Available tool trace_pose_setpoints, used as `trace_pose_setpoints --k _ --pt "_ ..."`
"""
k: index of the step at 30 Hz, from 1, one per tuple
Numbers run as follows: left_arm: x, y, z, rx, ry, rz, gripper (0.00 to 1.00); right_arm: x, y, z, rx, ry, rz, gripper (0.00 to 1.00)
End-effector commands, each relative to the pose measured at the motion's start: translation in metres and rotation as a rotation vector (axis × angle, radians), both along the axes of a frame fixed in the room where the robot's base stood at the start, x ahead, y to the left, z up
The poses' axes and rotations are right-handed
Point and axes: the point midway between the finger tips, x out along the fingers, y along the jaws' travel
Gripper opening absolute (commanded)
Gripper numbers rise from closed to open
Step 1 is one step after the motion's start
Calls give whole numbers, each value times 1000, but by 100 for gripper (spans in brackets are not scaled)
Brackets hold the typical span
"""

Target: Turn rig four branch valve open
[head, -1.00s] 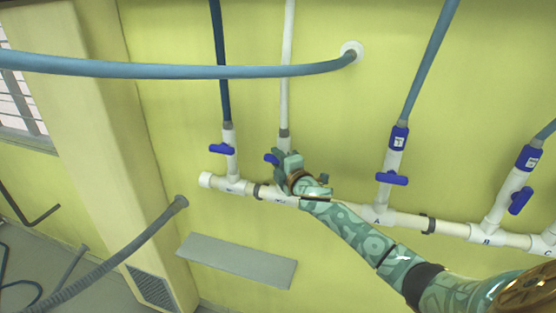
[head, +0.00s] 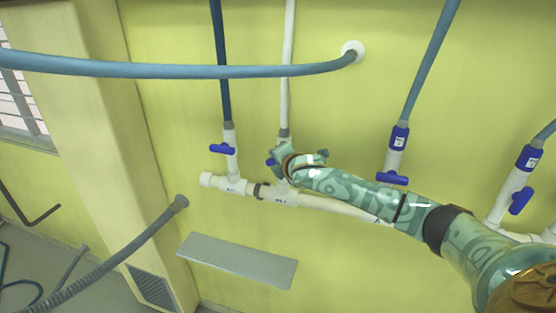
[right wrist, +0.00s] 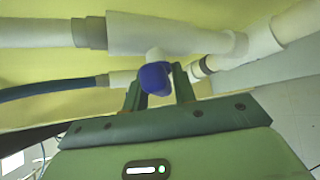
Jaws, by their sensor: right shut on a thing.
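A valve with a blue handle (head: 270,162) sits on the white branch, second from the left on the pipe run. My right gripper (head: 279,157) is at this valve and hides most of it in the head view. In the right wrist view the blue handle (right wrist: 155,77) sits between the two green fingers of my right gripper (right wrist: 158,90), which is shut on it. A thin white pipe (head: 289,70) rises from this branch. The small labels on the pipe are too blurred to read surely. My left gripper is not in view.
Other blue valve handles stand at left (head: 222,149), right (head: 392,178) and far right (head: 521,200). A blue hose (head: 180,71) crosses in front of the wall above my gripper. A grey shelf (head: 237,260) lies below the pipe.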

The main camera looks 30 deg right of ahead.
Motion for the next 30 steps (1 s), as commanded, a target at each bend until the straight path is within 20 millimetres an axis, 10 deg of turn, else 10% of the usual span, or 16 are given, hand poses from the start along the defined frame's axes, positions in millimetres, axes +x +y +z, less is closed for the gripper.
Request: trace_pose_setpoints --k 30 --pt "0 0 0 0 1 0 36 1 0 0 -554 649 0 4"
